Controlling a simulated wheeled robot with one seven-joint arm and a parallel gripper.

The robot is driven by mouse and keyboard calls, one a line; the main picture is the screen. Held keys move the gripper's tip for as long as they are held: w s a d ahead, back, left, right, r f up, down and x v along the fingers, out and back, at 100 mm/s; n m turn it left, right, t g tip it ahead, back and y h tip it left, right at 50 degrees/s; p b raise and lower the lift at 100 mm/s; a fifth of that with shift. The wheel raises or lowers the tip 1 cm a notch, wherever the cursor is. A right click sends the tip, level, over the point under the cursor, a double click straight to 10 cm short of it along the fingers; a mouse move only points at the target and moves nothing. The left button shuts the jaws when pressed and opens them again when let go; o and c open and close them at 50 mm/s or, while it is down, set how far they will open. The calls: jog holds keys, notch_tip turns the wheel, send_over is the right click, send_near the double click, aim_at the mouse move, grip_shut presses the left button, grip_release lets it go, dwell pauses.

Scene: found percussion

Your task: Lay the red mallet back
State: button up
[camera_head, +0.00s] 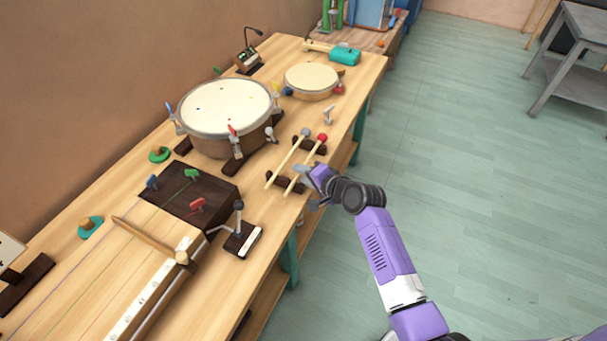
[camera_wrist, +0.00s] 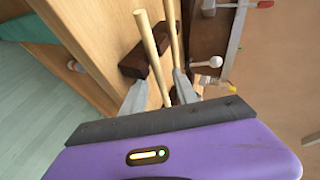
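The red mallet (camera_head: 322,138), a pale stick with a red ball head, lies at the table's right edge, along two dark wooden rests. Its far rest (camera_head: 309,145) is under the head end, its near rest (camera_head: 284,181) under the handle end. A similar mallet with a grey head (camera_head: 305,132) lies parallel on its left. My gripper (camera_head: 303,174) is low beside the red mallet's handle. In the wrist view my fingers (camera_wrist: 158,92) are apart, with the red mallet's stick (camera_wrist: 151,50) between them; I cannot tell whether they touch it. The mallet heads are not identifiable there.
A large drum (camera_head: 228,108) stands left of the mallets and a smaller round drum (camera_head: 312,80) behind. A small stand (camera_head: 240,236) with a grey-tipped post and a dark box (camera_head: 190,190) are in front. The floor (camera_head: 480,180) right of the table is clear.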

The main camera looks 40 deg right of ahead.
jog(key=v, duration=0.7)
jog(key=shift+s+r, duration=0.2)
jog(key=shift+s, duration=0.15)
jog(key=s+r+n+t+h, duration=0.2)
jog(key=s+r+n+h, duration=0.2)
jog(key=r, duration=0.3)
jog(key=s+a+r+n+y, duration=0.2)
jog(key=s+a+n, duration=0.4)
jog(key=s+a, duration=0.4)
jog(key=s+a+r+n+y, duration=0.3)
jog(key=s+a+n, duration=0.3)
jog(key=s, duration=1.1)
jog(key=a+r, duration=0.1)
jog(key=a, duration=0.3)
jog(key=shift+t, duration=0.3)
